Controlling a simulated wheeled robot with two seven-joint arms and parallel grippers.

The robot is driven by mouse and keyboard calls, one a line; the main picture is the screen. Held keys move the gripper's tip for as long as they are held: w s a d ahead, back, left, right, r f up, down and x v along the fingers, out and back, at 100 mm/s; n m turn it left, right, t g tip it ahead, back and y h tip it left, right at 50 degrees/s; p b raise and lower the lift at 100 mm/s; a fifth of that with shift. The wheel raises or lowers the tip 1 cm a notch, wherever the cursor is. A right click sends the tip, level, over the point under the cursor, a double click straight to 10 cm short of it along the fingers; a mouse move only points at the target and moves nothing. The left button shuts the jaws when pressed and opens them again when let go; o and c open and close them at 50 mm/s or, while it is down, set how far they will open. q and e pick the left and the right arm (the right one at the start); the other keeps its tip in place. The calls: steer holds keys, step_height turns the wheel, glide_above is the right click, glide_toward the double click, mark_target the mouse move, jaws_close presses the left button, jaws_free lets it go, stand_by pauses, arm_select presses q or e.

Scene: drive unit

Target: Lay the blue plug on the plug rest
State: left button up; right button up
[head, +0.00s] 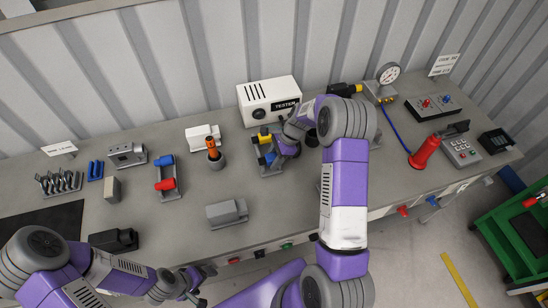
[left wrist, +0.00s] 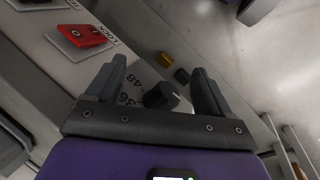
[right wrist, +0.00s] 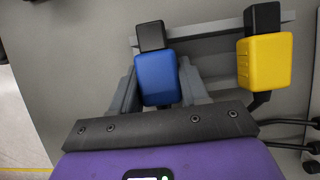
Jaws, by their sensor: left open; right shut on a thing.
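The blue plug (right wrist: 155,78) is between the fingers of my right gripper (right wrist: 157,75), which is shut on it. In the right wrist view its black end lies over the grey bar of the plug rest (right wrist: 205,28); whether it touches is unclear. The yellow plug (right wrist: 264,62) lies on the same rest, to the right. In the head view the rest (head: 272,171) is partly hidden by my right gripper (head: 278,151), and the blue plug (head: 270,158) shows small. My left gripper (head: 201,281) is open and empty by the bench front, facing a black knob (left wrist: 160,95).
The white tester (head: 268,100) stands behind the plug rest. An orange-topped tool (head: 213,149) and a red-and-blue holder (head: 166,179) stand to its left. A grey block (head: 227,212) sits nearer the front. A red switch (left wrist: 83,35) is on the front panel.

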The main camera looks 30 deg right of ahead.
steer(key=o, duration=1.2)
steer(key=shift+o, duration=0.2)
steer(key=p+v, duration=0.1)
steer(key=v, duration=0.6)
steer(key=shift+d+r, duration=0.15)
steer(key=shift+r, duration=0.15)
steer(key=shift+r, duration=0.15)
